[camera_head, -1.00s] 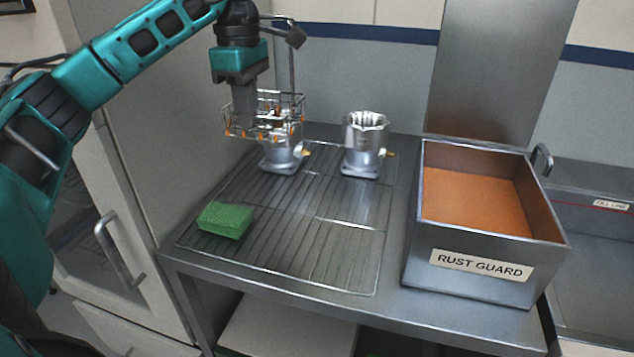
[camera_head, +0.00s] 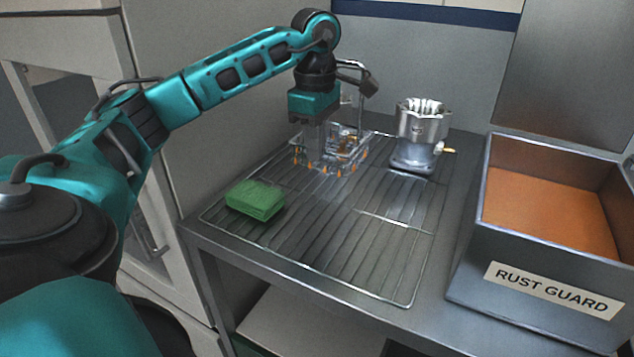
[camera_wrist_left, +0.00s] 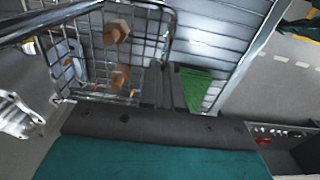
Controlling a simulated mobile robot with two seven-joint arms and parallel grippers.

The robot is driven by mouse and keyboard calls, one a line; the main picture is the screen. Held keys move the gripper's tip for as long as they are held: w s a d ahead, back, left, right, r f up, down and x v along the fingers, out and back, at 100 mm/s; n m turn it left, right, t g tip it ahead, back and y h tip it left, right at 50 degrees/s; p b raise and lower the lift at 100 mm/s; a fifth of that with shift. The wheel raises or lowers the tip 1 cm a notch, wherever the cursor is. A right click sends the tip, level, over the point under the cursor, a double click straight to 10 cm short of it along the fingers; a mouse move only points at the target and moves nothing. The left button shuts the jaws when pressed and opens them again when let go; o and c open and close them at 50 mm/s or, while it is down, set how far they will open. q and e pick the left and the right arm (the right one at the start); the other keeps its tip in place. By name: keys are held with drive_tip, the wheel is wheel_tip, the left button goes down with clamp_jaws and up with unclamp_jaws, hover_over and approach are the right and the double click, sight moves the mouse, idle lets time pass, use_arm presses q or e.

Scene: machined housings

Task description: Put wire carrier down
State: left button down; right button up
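The wire carrier (camera_head: 335,157), an open wire basket with orange-brown pieces along it, is low over the back left of the wire rack (camera_head: 375,255). I cannot tell whether its base touches the rack. My left gripper (camera_head: 316,140) points straight down at its near left side and appears shut on its wire wall. In the left wrist view, the carrier (camera_wrist_left: 85,55) fills the upper left with copper-coloured parts inside, and the dark fingers (camera_wrist_left: 160,85) are at its wire edge. The fingertips are partly hidden. My right gripper is not in view.
A metal housing (camera_head: 420,135) stands at the rack's back, right of the carrier. A green sponge (camera_head: 256,200) lies on the rack's left. The RUST GUARD bin (camera_head: 540,262) stands to the right. The rack's front and middle are clear.

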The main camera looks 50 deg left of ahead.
sight(316, 167)
use_arm(q)
drive_tip(key=shift+f+b, duration=0.3)
drive_tip(key=shift+f, duration=2.9)
drive_tip(key=shift+f, duration=0.2)
drive_tip(key=c, duration=1.3)
unclamp_jaws()
drive_tip(key=shift+c, duration=0.2)
drive_tip(key=shift+r, duration=0.1)
wheel_tip(316, 167, up, 12)
drive_tip(key=shift+r+p, duration=0.15)
drive_tip(key=shift+p, duration=0.9)
